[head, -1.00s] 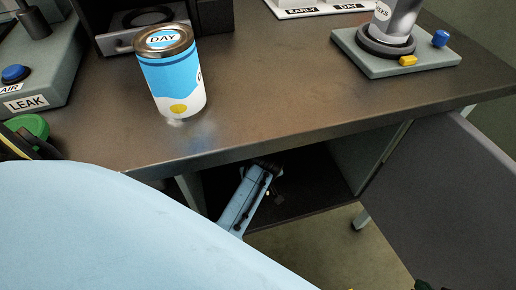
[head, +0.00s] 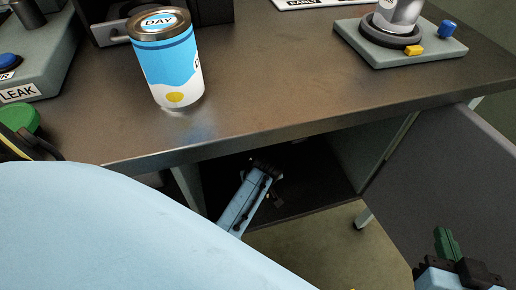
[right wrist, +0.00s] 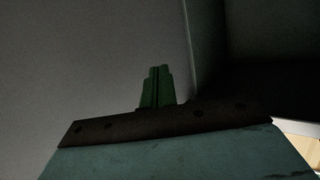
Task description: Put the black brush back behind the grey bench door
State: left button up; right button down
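The grey bench door (head: 440,170) stands open at the right, and the dark compartment (head: 315,175) under the bench shows. My right gripper (head: 446,243) is at the lower right, in front of the door. Its green fingers lie together with nothing seen between them; they also show in the right wrist view (right wrist: 157,88) before the grey panel. My left gripper (head: 266,172) is inside the compartment mouth, dark and partly hidden, so I cannot tell its opening. I cannot make out the black brush for certain; small dark shapes lie beside the left gripper.
A blue and white can (head: 168,68) marked DAY stands on the bench top (head: 270,80) near its front edge. A grey stand (head: 375,48) with yellow and blue knobs is at the back right. A grey box (head: 30,75) marked LEAK is at the left.

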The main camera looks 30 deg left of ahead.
pick_arm(q)
jog(key=shift+f, duration=0.15)
jog(key=o, duration=1)
jog(key=shift+c, duration=0.2)
